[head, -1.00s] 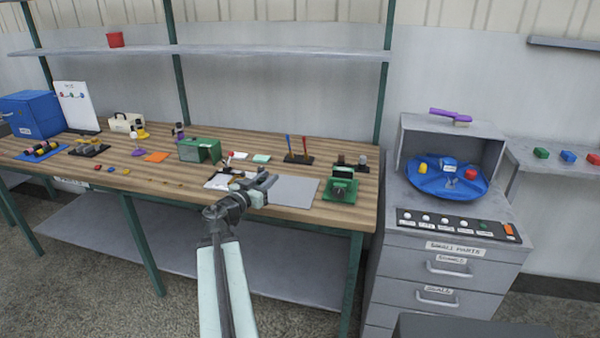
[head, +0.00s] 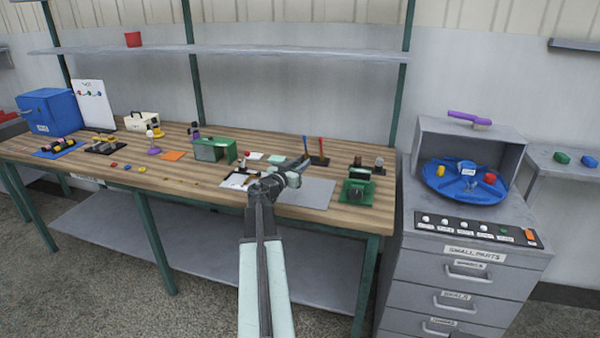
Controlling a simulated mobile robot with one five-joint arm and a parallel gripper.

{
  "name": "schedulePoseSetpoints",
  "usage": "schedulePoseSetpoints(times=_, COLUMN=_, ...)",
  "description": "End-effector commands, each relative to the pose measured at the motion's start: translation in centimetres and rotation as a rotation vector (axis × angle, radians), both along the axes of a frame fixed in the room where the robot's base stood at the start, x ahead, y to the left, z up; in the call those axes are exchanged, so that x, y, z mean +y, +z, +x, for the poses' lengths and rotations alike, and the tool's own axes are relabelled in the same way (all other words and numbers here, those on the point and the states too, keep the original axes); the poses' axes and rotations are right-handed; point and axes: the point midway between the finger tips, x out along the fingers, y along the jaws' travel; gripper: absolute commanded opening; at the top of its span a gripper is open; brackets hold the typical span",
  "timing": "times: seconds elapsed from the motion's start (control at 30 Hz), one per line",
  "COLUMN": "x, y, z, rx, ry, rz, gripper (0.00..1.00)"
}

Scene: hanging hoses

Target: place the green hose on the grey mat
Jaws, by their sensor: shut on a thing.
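The grey mat (head: 312,193) lies flat on the wooden bench, towards its right front. My gripper (head: 302,170) shows over the mat's back left part in the head view. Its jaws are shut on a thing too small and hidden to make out. I cannot pick out a green hose anywhere in the view. My wrist and forearm cover the mat's left side and the bench edge there.
A green machine (head: 356,191) stands just right of the mat. Black stand with blue and red handles (head: 320,150) is behind it. A clipboard (head: 238,181) and green box (head: 211,150) lie left. Right stands a grey drawer cabinet (head: 470,262) with a blue tray (head: 440,185).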

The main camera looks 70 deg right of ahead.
Motion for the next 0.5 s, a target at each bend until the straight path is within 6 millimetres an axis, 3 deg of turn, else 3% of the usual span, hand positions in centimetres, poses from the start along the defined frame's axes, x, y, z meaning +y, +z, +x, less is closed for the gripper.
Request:
schedulePoseSetpoints(times=0.07, x=-1.1, y=-0.1, z=0.1, rx=0.000, ry=0.000, rz=0.000, gripper=0.00)
schedulePoseSetpoints(times=0.27, x=-1.2, y=-0.4, z=0.2, rx=0.000, ry=0.004, rz=0.000, gripper=0.00)
schedulePoseSetpoints(times=0.5, x=-1.4, y=-4.1, z=-0.3, rx=0.000, ry=-0.002, rz=0.000, gripper=0.00)
